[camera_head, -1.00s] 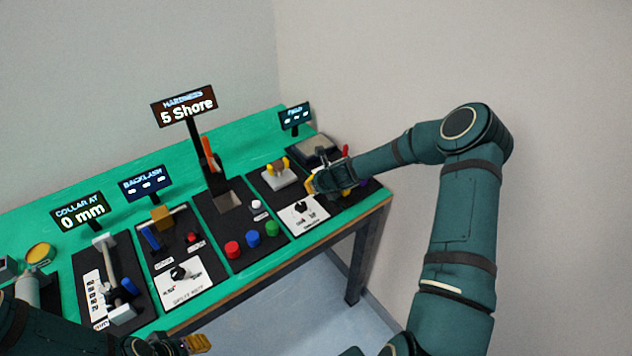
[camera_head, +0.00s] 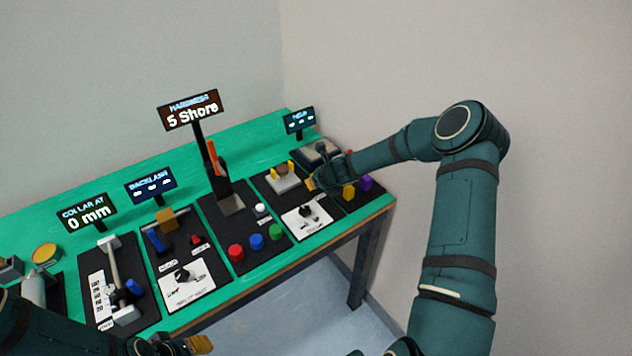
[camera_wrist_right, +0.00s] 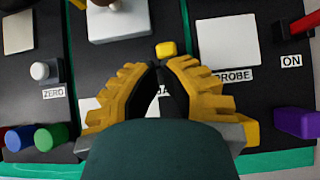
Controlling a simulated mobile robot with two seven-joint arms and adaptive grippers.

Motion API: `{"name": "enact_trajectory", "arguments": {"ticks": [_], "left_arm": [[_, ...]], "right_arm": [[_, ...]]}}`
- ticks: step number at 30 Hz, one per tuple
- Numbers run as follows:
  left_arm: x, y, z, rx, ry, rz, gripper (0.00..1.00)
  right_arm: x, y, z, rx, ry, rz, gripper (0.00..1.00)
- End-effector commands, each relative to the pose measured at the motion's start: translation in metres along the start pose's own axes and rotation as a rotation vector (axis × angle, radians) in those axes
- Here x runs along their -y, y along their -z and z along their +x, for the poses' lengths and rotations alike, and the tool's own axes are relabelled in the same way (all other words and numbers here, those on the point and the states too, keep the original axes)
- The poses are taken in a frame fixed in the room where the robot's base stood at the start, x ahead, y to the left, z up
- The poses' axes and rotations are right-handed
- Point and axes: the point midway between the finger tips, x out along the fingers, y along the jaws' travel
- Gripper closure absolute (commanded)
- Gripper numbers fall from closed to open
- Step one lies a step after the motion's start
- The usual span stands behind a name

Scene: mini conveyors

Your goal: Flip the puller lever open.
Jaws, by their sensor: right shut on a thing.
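My right gripper (camera_head: 312,184) is over the right end of the bench, by the boundary of the two rightmost panels. In the right wrist view its yellow fingers (camera_wrist_right: 157,70) are closed together, tips converging, with dark material between them. A small yellow block (camera_wrist_right: 166,49) shows just past the fingertips; it seems to be the end of the puller lever, whose stem the fingers hide. How far the lever is tilted cannot be told. My left gripper (camera_head: 200,344) is at the bottom edge, only partly seen, away from the panels.
Near the right gripper are a white block with yellow uprights (camera_head: 284,180), a white dial plate (camera_head: 307,223), a purple block (camera_wrist_right: 298,122), a red lever (camera_wrist_right: 304,22) and a white knob (camera_wrist_right: 42,71). Displays stand along the back. The floor in front is clear.

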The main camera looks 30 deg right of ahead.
Motion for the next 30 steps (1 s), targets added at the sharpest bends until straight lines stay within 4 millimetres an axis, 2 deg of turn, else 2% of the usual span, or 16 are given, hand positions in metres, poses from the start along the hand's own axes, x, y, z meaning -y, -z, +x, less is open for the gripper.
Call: {"name": "enact_trajectory", "arguments": {"ticks": [9, 22, 30], "left_arm": [[-0.003, 0.001, -0.008, 0.0, 0.0, 0.0, 0.53], [-0.003, 0.001, -0.009, -0.001, -0.002, 0.0, 0.53], [-0.01, 0.004, -0.029, 0.0, -0.006, 0.0, 0.53]], "right_arm": [[0.0, -0.009, -0.011, 0.0, 0.0, 0.0, 1.0], [0.0, -0.009, -0.01, 0.0, 0.0, 0.0, 1.0], [0.004, -0.024, -0.029, 0.001, -0.002, -0.003, 1.0]]}}
